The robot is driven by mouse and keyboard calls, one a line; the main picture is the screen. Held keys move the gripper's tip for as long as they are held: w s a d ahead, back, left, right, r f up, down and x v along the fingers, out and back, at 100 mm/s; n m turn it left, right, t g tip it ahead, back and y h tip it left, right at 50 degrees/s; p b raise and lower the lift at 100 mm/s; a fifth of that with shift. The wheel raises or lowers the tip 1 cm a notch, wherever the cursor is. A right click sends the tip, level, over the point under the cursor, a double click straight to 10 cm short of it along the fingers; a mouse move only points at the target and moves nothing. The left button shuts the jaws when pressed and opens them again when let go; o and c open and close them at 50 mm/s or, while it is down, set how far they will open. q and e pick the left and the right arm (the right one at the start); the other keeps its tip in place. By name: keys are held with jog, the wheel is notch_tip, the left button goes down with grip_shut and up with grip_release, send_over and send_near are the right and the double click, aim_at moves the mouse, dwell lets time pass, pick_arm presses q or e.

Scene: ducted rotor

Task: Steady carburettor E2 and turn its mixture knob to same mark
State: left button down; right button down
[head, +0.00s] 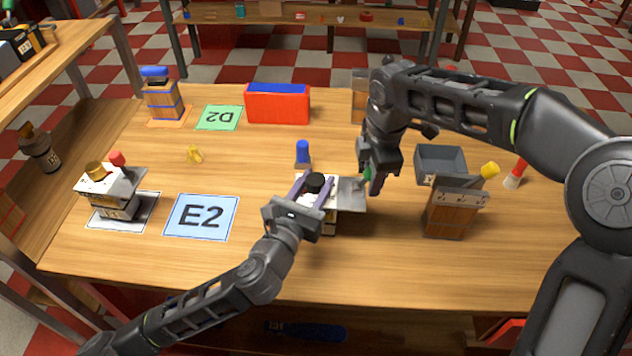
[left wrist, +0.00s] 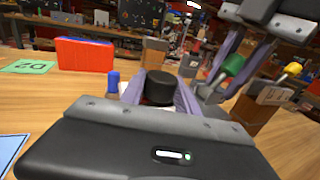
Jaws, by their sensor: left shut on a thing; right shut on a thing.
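The carburettor (head: 348,192), a pale block with a black round top (head: 316,182) and a green knob (head: 367,174), stands on the table right of the blue E2 card (head: 200,217). My left gripper (head: 314,191) is shut on its black top, one lilac finger on each side; this top also shows in the left wrist view (left wrist: 160,86). My right gripper (head: 372,172) is shut on the green knob, which shows in the left wrist view (left wrist: 234,65). The fingers partly cover the knob, and I cannot read any mark on it.
Another carburettor (head: 117,205) with a brass top and red knob stands at left. A wooden block with a yellow knob (head: 450,212), a grey bin (head: 441,163) and a red-white piece (head: 516,174) are at right. A red-blue box (head: 277,104) and a blue peg (head: 302,153) stand behind.

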pick_arm(q)
jog(key=shift+n+t+y, duration=0.7)
jog(key=shift+n+y, duration=1)
jog(key=shift+y, duration=0.9)
jog(key=c, duration=0.9)
grip_release()
